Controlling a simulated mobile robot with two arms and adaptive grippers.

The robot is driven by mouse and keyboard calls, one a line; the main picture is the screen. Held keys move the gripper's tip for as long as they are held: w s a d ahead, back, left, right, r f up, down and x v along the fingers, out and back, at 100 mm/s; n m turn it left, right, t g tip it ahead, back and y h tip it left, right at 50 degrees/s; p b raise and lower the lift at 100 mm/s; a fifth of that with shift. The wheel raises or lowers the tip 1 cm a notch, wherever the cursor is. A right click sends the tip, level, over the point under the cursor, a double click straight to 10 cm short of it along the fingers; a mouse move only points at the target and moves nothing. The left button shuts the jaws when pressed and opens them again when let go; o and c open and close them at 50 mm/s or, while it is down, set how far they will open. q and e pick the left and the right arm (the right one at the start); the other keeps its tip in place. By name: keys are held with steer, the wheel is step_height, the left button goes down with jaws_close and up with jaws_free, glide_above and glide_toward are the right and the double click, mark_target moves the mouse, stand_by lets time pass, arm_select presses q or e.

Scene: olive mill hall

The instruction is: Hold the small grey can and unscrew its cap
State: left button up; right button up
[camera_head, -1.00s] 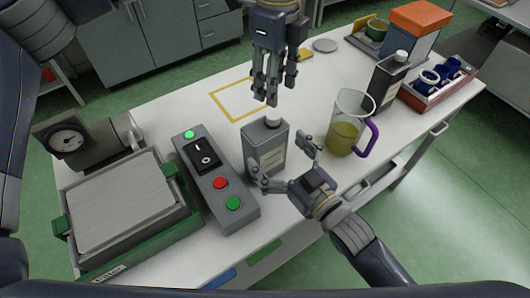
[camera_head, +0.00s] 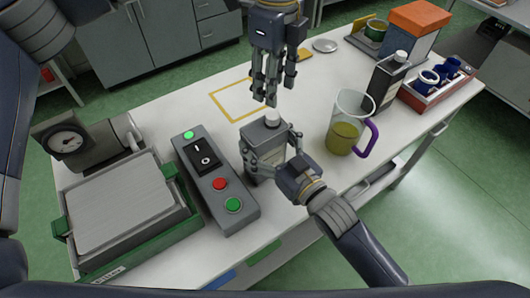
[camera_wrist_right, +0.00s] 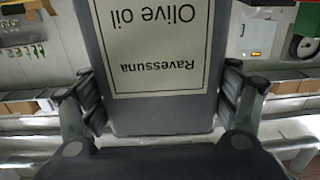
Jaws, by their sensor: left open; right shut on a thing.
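The small grey can (camera_head: 262,138) stands upright on the white table in the middle of the head view, with its pale cap (camera_head: 273,117) on top. My right gripper (camera_head: 268,155) is shut around the can's body from the front right. In the right wrist view the can (camera_wrist_right: 150,115) fills the space between the fingers, its "Ravessuna Olive oil" label upside down. My left gripper (camera_head: 265,92) is open and empty, pointing down just above the cap and apart from it.
A control box with buttons (camera_head: 217,180) stands close left of the can. A jug with a purple handle (camera_head: 346,125) stands to the right, with a taller dark can (camera_head: 385,82) behind it. A yellow outlined square (camera_head: 225,102) lies bare behind the can.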

mark_target(273, 115)
steer(key=shift+c, duration=0.8)
arm_select(q)
steer(key=m, duration=1.9)
steer(key=shift+m, duration=0.4)
steer(key=m, duration=0.3)
steer(key=shift+m, duration=0.4)
steer(key=m, duration=0.3)
steer(key=shift+m, duration=0.3)
steer(key=m, duration=1.7)
steer(key=shift+m, duration=0.3)
steer(key=shift+f, duration=4)
